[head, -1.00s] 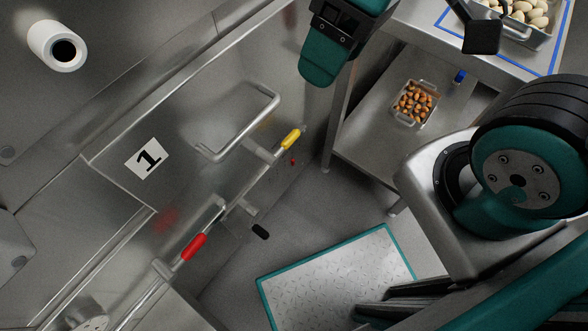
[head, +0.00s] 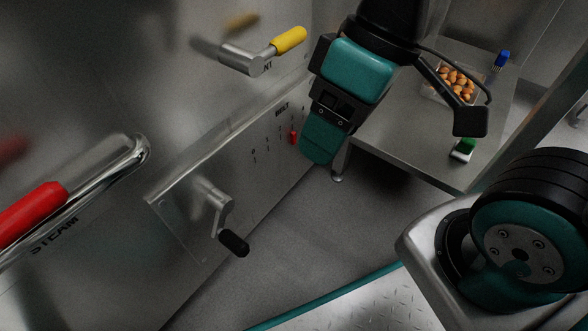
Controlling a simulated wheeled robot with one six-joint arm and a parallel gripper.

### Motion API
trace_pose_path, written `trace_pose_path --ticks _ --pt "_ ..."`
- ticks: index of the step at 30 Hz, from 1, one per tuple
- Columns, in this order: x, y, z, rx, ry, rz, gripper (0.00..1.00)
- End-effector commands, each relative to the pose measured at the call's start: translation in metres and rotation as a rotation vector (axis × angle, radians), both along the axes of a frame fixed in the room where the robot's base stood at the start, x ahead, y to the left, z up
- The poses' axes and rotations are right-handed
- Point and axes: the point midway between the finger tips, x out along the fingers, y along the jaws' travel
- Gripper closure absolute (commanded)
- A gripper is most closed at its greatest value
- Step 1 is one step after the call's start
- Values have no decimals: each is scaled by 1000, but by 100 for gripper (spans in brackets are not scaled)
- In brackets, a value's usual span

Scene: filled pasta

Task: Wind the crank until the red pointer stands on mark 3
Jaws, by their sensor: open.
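The crank (head: 216,208) sticks out from the lower steel panel, its arm slanting down to a black handle grip (head: 233,243). The small red pointer (head: 293,138) is on the same panel to the right, under the word BELT. It stands at the right side of a group of small dark marks (head: 267,147), too small to read, so I cannot tell which mark it stands on. My gripper (head: 322,140) is open, hangs just right of the pointer in the picture, and is up and to the right of the crank, apart from it. Its fingertips are partly hidden from this side.
A red-handled steel lever (head: 35,212) by the word STEAM is near at left. A yellow-handled lever (head: 287,41) juts out above the panel. A steel table (head: 400,145) behind my gripper holds a tray of brown pieces (head: 428,92). Floor below the crank is open.

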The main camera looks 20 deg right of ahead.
Motion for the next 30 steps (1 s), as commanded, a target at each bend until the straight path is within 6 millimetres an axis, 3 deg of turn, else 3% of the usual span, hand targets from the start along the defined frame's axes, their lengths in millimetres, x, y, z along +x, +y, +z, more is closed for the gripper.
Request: trace_pose_path --ticks 1,4,8,30 --pt "0 0 -46 0 0 0 36" --pt "0 0 -82 0 0 0 36" --pt "0 0 -110 0 0 0 36" --pt "0 0 -111 0 0 0 36"
